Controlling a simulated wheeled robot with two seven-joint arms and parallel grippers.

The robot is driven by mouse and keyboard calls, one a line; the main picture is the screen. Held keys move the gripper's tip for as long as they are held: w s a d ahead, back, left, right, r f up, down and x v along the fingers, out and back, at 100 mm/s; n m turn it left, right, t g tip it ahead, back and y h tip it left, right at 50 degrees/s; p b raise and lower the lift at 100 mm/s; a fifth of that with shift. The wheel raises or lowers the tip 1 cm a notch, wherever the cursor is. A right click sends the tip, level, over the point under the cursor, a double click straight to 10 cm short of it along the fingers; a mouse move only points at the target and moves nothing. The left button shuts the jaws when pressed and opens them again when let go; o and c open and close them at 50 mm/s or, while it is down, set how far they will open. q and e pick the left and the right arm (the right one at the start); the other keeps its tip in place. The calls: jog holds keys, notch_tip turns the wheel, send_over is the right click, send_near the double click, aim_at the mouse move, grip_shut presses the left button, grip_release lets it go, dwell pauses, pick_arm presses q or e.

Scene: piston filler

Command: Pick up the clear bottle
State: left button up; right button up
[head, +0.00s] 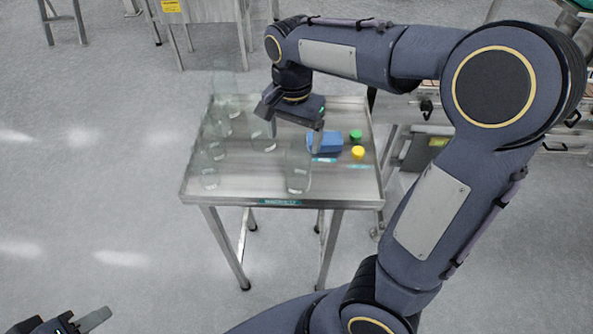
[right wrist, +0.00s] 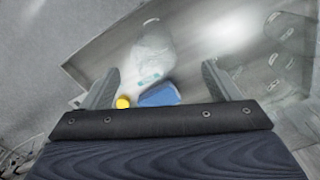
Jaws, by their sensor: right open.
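Several clear, see-through bottles stand on a small metal table in the head view. One large clear bottle (head: 298,172) is near the front edge, and another clear bottle (head: 263,138) is behind it to the left. My right gripper (head: 293,128) is open and empty above the table, pointing down. In the right wrist view, a clear bottle (right wrist: 152,45) shows beyond the gap between the open fingers (right wrist: 160,82), not gripped. My left gripper (head: 82,322) is at the bottom left, away from the table, partly cut off; its opening is unclear.
The metal table (head: 240,192) has a raised rim. A blue block (head: 325,142), a green cap (head: 355,135) and a yellow cap (head: 358,153) are at its right. More clear bottles (head: 210,175) line its left side. Machinery stands behind right; the floor left is free.

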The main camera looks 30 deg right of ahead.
aim_at(298, 150)
jog(key=f, duration=0.2)
jog(key=d+f, duration=0.1)
jog(key=f, duration=0.1)
jog(key=shift+s, duration=0.3)
jog(key=shift+f, duration=0.6)
jog(key=c, duration=1.3)
